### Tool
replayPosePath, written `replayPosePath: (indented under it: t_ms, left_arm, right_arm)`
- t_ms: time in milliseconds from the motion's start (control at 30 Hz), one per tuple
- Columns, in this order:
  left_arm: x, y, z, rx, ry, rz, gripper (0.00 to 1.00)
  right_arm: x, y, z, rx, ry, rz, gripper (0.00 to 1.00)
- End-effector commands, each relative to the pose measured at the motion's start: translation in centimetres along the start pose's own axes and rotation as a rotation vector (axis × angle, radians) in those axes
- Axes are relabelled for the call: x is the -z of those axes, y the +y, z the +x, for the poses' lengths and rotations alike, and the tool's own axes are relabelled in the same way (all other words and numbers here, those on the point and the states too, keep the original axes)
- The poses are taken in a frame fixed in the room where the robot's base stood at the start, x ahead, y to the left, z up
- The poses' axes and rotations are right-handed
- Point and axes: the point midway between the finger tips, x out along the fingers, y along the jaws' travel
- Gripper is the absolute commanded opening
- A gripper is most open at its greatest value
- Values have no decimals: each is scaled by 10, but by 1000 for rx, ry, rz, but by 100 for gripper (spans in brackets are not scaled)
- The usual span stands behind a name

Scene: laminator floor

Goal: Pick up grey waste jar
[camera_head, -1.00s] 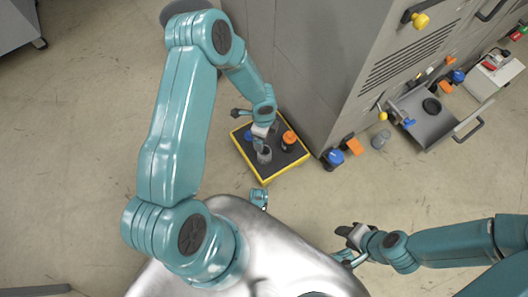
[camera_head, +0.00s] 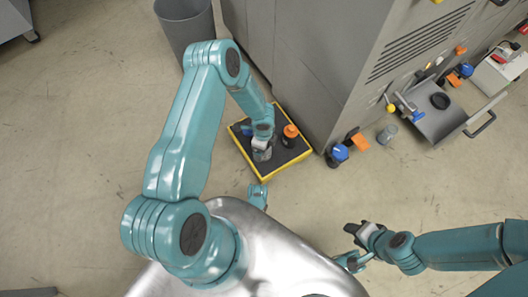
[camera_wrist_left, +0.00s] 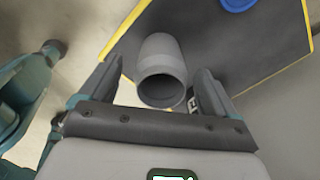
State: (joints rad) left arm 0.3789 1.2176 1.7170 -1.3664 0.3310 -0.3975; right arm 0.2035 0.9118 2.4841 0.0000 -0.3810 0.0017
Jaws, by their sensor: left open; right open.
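The grey jar (camera_wrist_left: 162,68) stands between the two fingers of my left gripper (camera_wrist_left: 158,74) in the left wrist view, with its dark open mouth facing the camera. A gap shows on its left side, and it lies close to the right finger; I cannot tell whether they touch. In the head view the jar (camera_head: 262,155) is on the yellow-edged black mat (camera_head: 263,176), partly hidden under my left gripper (camera_head: 262,143). My left gripper is open around it. My right gripper (camera_head: 352,243) is open and empty above the floor, right of my body.
An orange-topped jar (camera_head: 290,133) and a blue-topped one (camera_head: 246,130) share the mat. The grey machine (camera_head: 325,60) rises just behind it. Another grey jar (camera_head: 387,134) stands on the floor near an open drawer (camera_head: 430,120). A grey bin (camera_head: 187,25) stands at the back.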

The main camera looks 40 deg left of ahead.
Motion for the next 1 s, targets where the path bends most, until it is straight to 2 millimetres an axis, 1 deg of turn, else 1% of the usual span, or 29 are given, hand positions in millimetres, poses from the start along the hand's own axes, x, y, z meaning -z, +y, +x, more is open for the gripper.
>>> replayPosePath:
  t_ms: [33, 67, 267, 367, 400, 467, 767, 867, 967, 1000]
  left_arm:
    - [0, 0, 10, 0, 0, 0, 90]
    - [0, -1, 12, 0, 0, 0, 90]
    - [0, -1, 10, 1, 0, 0, 90]
    - [0, -1, 10, 1, 0, 1, 61]
    - [0, -1, 10, 1, 0, 1, 48]
    - [0, -1, 10, 1, 0, 1, 29]
    - [0, -1, 8, 1, 0, 1, 29]
    - [0, -2, 1, 2, 0, 1, 29]
    - [0, -2, -12, 3, 0, 3, 29]
    - [0, -2, -20, 3, 0, 3, 29]
  right_arm:
    - [2, 2, 6, 0, 8, -2, 43]
    - [3, 2, 7, 1, 11, -3, 43]
    - [3, 1, 5, 1, 13, -4, 43]
    - [3, 1, 5, 1, 12, -4, 43]
    - [3, 1, 5, 1, 12, -4, 43]
    - [3, 1, 5, 1, 12, -4, 43]
    - [3, 1, 4, 1, 11, -3, 43]
    - [2, 0, 0, 0, 6, -2, 43]
    - [-2, -2, -6, 0, -6, 1, 43]
    - [-4, -4, -10, 0, -14, 2, 43]
